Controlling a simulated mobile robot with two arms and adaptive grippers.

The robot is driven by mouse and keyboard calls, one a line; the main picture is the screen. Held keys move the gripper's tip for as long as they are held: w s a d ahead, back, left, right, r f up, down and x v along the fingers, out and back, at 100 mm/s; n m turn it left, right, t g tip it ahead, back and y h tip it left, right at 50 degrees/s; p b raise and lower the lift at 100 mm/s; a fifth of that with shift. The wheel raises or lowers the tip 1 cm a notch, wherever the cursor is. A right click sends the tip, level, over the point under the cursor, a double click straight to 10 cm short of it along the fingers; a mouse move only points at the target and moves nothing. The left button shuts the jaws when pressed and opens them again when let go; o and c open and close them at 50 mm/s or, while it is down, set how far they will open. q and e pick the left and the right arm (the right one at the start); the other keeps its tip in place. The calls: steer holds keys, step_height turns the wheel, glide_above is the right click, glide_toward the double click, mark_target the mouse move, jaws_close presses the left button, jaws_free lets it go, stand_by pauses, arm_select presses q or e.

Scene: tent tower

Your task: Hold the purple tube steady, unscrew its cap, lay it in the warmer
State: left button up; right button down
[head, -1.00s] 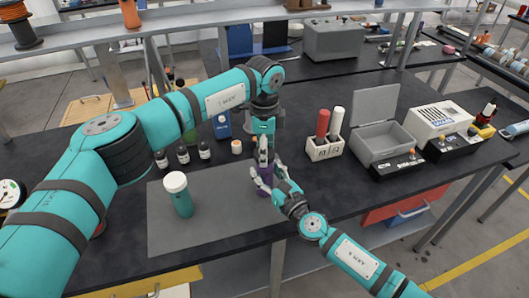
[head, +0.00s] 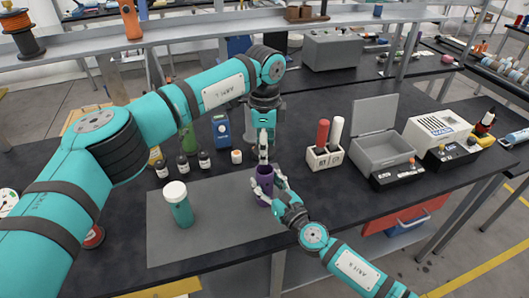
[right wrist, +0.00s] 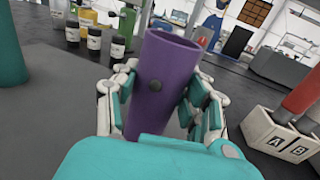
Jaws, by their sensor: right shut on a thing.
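The purple tube (head: 264,184) stands upright at the right edge of the grey mat. Its top is open, with no cap on it, as the right wrist view of the tube (right wrist: 160,85) shows. My right gripper (head: 270,190) is shut on the tube, with a finger on each side. My left gripper (head: 263,155) points down just above and behind the tube's mouth. Whether it is open or shut, or holds the cap, I cannot tell. I cannot make out the cap. An open grey box (head: 382,152) with a raised lid, possibly the warmer, stands to the right.
A white rack (head: 325,159) marked A and B holds a red and a white tube. A teal bottle with a white lid (head: 178,204) stands on the grey mat (head: 215,235). Small dark bottles (head: 183,166) and a small white jar (head: 237,157) stand behind the mat.

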steer(key=c, duration=0.6)
jaws_free()
